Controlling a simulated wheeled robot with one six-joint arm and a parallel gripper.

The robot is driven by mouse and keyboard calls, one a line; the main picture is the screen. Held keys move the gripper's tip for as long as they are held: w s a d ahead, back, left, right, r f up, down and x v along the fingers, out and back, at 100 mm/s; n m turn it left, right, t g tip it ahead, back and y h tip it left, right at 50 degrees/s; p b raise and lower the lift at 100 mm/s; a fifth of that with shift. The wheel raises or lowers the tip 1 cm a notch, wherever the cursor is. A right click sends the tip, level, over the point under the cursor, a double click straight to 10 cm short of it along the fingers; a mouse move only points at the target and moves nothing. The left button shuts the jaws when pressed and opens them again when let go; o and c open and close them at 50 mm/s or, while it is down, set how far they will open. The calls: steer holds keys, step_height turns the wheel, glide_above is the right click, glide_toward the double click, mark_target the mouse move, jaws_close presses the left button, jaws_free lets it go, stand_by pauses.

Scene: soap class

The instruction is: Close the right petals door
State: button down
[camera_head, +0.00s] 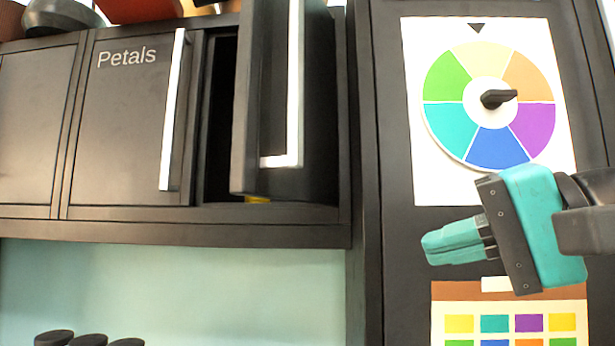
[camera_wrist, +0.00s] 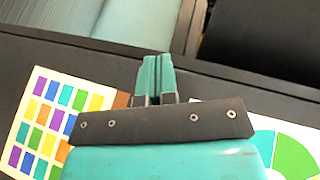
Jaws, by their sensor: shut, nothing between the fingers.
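The right petals door (camera_head: 270,120) is a dark cabinet door with a long silver handle (camera_head: 292,90), and it stands open, swung out toward me. The dark inside of the cabinet shows to its left, with a bit of something yellow (camera_head: 257,199) under its lower edge. The left door (camera_head: 128,125), lettered "Petals", is closed. My gripper (camera_head: 428,249) is teal, shut and empty, to the right of and below the open door, pointing left and apart from it. In the wrist view its shut fingers (camera_wrist: 156,62) point toward the dark panel and the teal wall beyond.
A dark upright panel (camera_head: 390,200) right of the cabinet carries a color wheel (camera_head: 490,85) and a color chart (camera_head: 510,322) behind my gripper. Dark round tops (camera_head: 88,340) show at the lower left. The teal wall (camera_head: 200,290) below the cabinet is clear.

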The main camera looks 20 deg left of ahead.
mark_target(298, 162)
step_height(298, 162, up, 8)
steer(key=s+a+m+g+y, duration=0.1)
steer(key=y, duration=0.2)
steer(key=shift+g, duration=0.4)
steer(key=shift+w+a+r+p, duration=0.15)
steer(key=shift+a+p, duration=0.85)
steer(key=shift+a, duration=1.3)
steer(key=shift+w+a+r+p, duration=0.1)
steer(key=shift+w+a+p, duration=0.2)
steer(key=shift+a+p, duration=1.4)
steer(key=shift+w+a+r+p, duration=0.1)
steer(key=shift+w+a+p, duration=0.2)
steer(key=shift+a, duration=2.6)
steer(key=shift+s, duration=0.1)
steer(key=shift+a, duration=0.1)
